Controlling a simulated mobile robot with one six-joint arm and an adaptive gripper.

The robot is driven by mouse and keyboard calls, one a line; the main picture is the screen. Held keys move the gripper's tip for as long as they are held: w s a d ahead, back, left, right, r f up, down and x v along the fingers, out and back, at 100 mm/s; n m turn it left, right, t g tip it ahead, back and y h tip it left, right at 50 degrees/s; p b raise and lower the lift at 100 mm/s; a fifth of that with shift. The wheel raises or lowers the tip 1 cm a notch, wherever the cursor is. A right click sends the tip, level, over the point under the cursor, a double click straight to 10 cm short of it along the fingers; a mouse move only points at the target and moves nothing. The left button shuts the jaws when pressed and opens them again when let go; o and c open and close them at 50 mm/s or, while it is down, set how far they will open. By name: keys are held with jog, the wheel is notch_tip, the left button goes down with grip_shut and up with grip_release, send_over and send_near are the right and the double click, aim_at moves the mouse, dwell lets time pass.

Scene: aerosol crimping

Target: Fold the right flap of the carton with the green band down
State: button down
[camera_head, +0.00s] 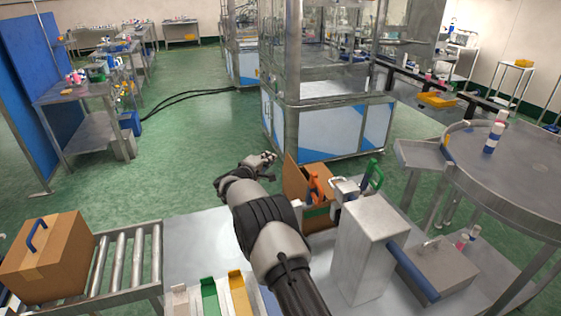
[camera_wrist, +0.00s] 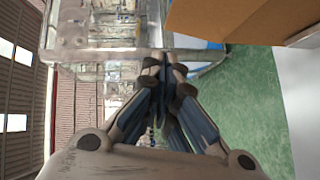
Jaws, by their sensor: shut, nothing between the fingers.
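The brown carton with the green band (camera_head: 318,211) stands on the work surface right of my forearm, partly hidden by the arm and by a metal unit. Its top looks open. A brown flap (camera_head: 293,180) stands up at its left side. Its right flap cannot be made out clearly. My gripper (camera_head: 268,158) is in the air left of the carton, apart from it. In the wrist view its fingers (camera_wrist: 163,62) are together and empty. Brown cardboard (camera_wrist: 235,18), apparently the carton, fills the upper right of that view, clear of the fingers.
An orange item (camera_head: 315,187) shows at the carton. A grey metal unit (camera_head: 365,245) and a green handle (camera_head: 375,175) stand to the right. Green floor is open beyond my gripper.

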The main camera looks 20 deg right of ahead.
jog(key=shift+w+d+f+b, duration=0.15)
jog(key=shift+d+b, duration=0.15)
jog(key=shift+d, duration=0.5)
jog(key=shift+w+d+f+b, duration=0.2)
jog(key=shift+d+b, duration=0.1)
jog(key=shift+d, duration=0.55)
jog(key=shift+w+d+f+b, duration=0.15)
jog(key=shift+d+b, duration=0.15)
jog(key=shift+d, duration=0.5)
jog(key=shift+s+d+r+m+y+p, duration=0.1)
jog(key=shift+d+m+y+p, duration=0.2)
jog(key=shift+p, duration=0.75)
